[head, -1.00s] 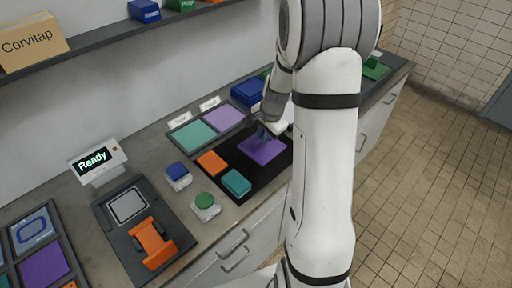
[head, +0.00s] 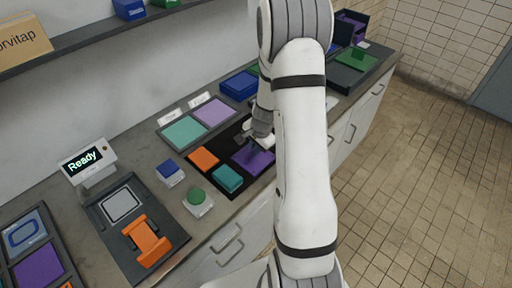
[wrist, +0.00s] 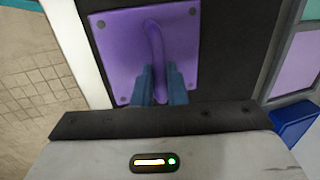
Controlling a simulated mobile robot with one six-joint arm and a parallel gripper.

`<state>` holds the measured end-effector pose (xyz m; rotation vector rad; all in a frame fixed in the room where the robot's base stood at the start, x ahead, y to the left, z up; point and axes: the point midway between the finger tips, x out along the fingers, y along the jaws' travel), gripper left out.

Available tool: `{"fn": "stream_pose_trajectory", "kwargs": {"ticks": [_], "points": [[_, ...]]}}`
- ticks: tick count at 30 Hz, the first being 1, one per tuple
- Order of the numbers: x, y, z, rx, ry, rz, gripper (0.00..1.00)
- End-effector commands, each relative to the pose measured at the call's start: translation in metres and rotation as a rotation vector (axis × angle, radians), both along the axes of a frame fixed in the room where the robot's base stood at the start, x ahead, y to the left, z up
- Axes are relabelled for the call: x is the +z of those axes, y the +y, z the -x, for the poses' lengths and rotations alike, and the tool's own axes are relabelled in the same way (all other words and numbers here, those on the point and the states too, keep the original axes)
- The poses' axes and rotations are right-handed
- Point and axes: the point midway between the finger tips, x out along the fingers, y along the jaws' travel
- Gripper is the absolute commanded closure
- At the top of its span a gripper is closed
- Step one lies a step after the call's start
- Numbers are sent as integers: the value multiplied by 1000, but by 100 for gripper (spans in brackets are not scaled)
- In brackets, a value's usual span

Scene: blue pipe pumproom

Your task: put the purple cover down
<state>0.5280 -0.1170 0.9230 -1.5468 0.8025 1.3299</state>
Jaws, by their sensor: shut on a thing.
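The purple cover (head: 254,160) is a flat square plate with a raised curved handle and dark dots at its corners. It lies over the black mat (head: 231,191) on the counter, at the mat's right end in the head view. In the wrist view the purple cover (wrist: 125,50) fills the top middle. My gripper (wrist: 159,88) is shut on its handle, one blue finger on each side. In the head view my gripper (head: 249,141) is partly hidden by my arm. I cannot tell whether the cover touches the mat.
An orange block (head: 204,158) and a teal block (head: 228,178) sit on the mat. Behind is a tray (head: 163,131) with teal and lilac squares. A blue box (head: 239,85), a blue button (head: 169,170) and a green button (head: 197,197) stand nearby.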

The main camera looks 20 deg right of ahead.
Motion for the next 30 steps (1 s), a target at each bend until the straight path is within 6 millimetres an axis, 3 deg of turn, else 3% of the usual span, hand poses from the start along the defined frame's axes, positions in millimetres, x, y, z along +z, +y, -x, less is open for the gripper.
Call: {"fn": "stream_pose_trajectory", "kwargs": {"ticks": [9,20,30], "points": [[-1,0,0,-1,0,0,66],[7,-1,1,-1,-2,0,66],[70,-7,14,-2,-5,2,66]]}}
